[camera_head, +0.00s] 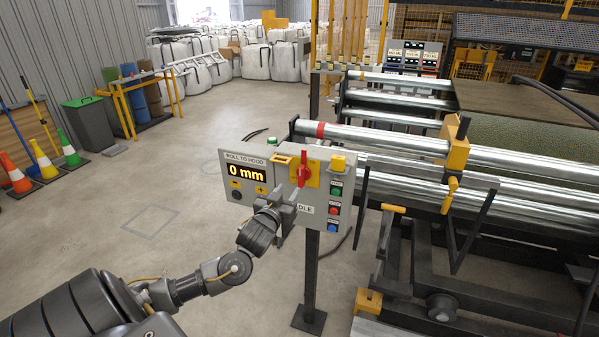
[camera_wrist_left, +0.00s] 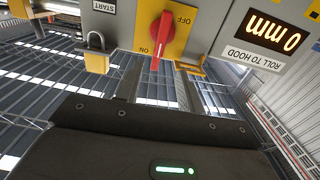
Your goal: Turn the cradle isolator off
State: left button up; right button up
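The cradle isolator is a red rotary handle (camera_head: 303,170) on a yellow plate on the grey control box (camera_head: 322,212). The handle stands about upright in the head view. In the left wrist view, which is upside down, the red handle (camera_wrist_left: 158,40) has its narrow end beside the ON mark, with OFF towards the other end. My left gripper (camera_head: 288,207) is in front of the box, just below the isolator. Its two fingers (camera_wrist_left: 156,90) stand apart with nothing between them, lined up towards the handle. My right gripper is not in view.
A "0 mm" display (camera_head: 246,173) sits left of the isolator. A yellow padlock-like part (camera_wrist_left: 97,62) and coloured push buttons (camera_head: 334,211) are at its right in the head view. Steel rollers (camera_head: 420,145) lie right of the box. Open floor lies to the left.

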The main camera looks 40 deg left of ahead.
aim_at(300, 174)
pick_arm(q)
jog(key=p+x, duration=0.2)
jog(key=x, duration=0.7)
jog(key=shift+w+a, duration=0.15)
jog(key=shift+w, duration=0.25)
jog(key=shift+w+a+p, duration=0.2)
jog(key=shift+w+p, duration=0.15)
jog(key=shift+w, duration=0.15)
grip_shut()
